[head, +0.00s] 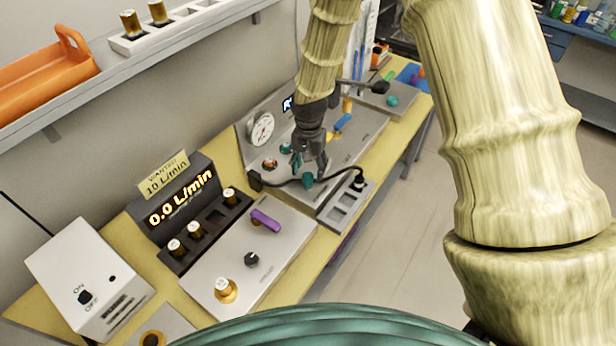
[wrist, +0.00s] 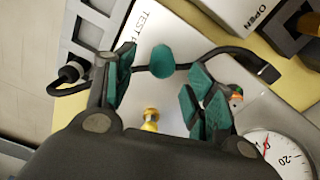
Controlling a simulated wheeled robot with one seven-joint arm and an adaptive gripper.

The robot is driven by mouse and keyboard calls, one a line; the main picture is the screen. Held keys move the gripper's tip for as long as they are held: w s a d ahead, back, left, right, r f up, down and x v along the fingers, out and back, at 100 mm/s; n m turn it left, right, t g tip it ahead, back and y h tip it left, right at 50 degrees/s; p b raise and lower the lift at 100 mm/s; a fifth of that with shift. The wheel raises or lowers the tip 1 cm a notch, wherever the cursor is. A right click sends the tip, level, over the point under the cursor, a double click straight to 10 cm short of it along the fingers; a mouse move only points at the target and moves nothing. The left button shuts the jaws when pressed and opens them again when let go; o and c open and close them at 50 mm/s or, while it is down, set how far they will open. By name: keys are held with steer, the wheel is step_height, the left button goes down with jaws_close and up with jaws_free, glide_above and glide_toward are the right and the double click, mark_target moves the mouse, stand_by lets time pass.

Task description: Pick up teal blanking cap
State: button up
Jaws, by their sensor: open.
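The teal blanking cap (wrist: 162,60) shows in the wrist view between the tips of my gripper (wrist: 160,72), with gaps on both sides. In the head view, the cap (head: 308,181) is a small teal shape by the front edge of the grey test panel, just below my gripper (head: 308,167). My gripper is open, points down and holds nothing. Its finger pads are also teal. I cannot tell how far below the fingertips the cap sits.
A black cable (head: 283,184) runs beside the cap to a plug (head: 358,182) in a grey socket strip. A round gauge (head: 261,129) and a brass fitting (wrist: 151,117) are close by. A flow-meter box (head: 182,205) and a purple-handled panel (head: 240,275) stand nearer.

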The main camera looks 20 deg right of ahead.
steer(key=shift+f+p, duration=0.45)
steer(key=shift+f, duration=0.95)
steer(key=shift+c, duration=0.5)
steer(key=c, duration=0.9)
